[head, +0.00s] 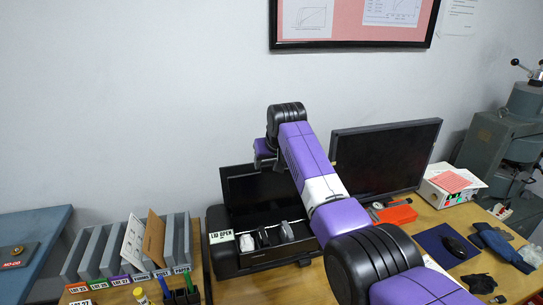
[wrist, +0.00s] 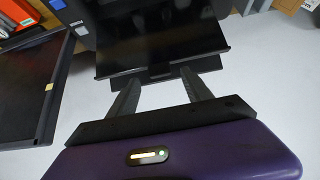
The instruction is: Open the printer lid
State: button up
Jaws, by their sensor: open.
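The black printer (head: 216,258) stands on the wooden bench, with a "LID OPEN" label at its left front. Its dark lid (head: 240,190) is raised and stands up at the back, so the inside with pale and dark parts shows. My gripper (head: 266,166) is above the lid's upper edge, partly hidden by my arm. In the wrist view my gripper (wrist: 161,84) has its two black fingers apart with nothing between them. The lid (wrist: 160,48) lies just beyond the fingertips; whether they touch it I cannot tell.
A black monitor (head: 388,158) stands close to the right of my arm. A grey file rack (head: 88,250) is left of the printer. An orange box (head: 397,214) and a white device (head: 447,187) are further right. The wall behind is close.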

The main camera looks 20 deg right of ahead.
jog(key=shift+b+v, duration=0.3)
jog(key=shift+v, duration=2.2)
jog(key=w+r+t, duration=0.4)
jog(key=r+t, duration=0.2)
jog(key=r, duration=0.2)
jog(key=s+f+t, duration=0.3)
jog(key=s+f, duration=0.5)
jog(key=s, duration=0.5)
jog(key=s+f+t, duration=0.2)
jog(key=s+f, duration=0.7)
jog(key=s, duration=0.4)
jog(key=s+f+g, duration=0.1)
jog(key=s+f, duration=0.1)
jog(key=s, duration=1.9)
jog(key=s+f+g, duration=0.1)
jog(key=s+g, duration=0.1)
jog(key=s, duration=1.9)
jog(key=shift+s+f, duration=0.25)
jog(key=shift+f, duration=0.1)
